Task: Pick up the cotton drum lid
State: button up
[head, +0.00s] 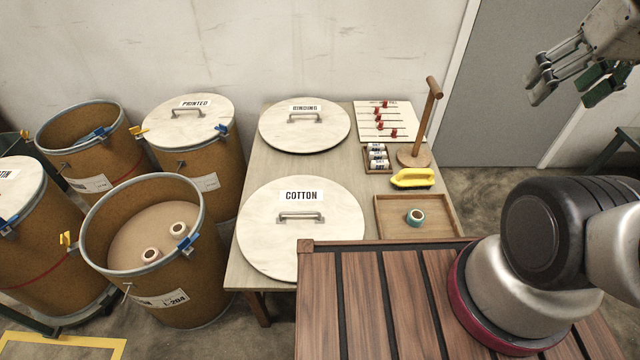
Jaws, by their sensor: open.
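The cotton drum lid (260,240) is a round, pale disc with a "COTTON" label and a grey bar handle (300,216). It lies flat at the front left of the table, and the wooden slatted surface in front hides its lower right edge. My gripper (566,92) is at the upper right, in front of the grey door. It is open and empty, high up and well away from the lid.
A second lid (277,134), labelled "BINDING", lies behind. An open drum (180,290) holding two rolls stands left of the table.

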aim_at(271, 223)
jog(key=k+j, duration=0.1)
jog(key=j, duration=0.8)
jog(key=k+j, duration=0.15)
jog(key=j, duration=0.3)
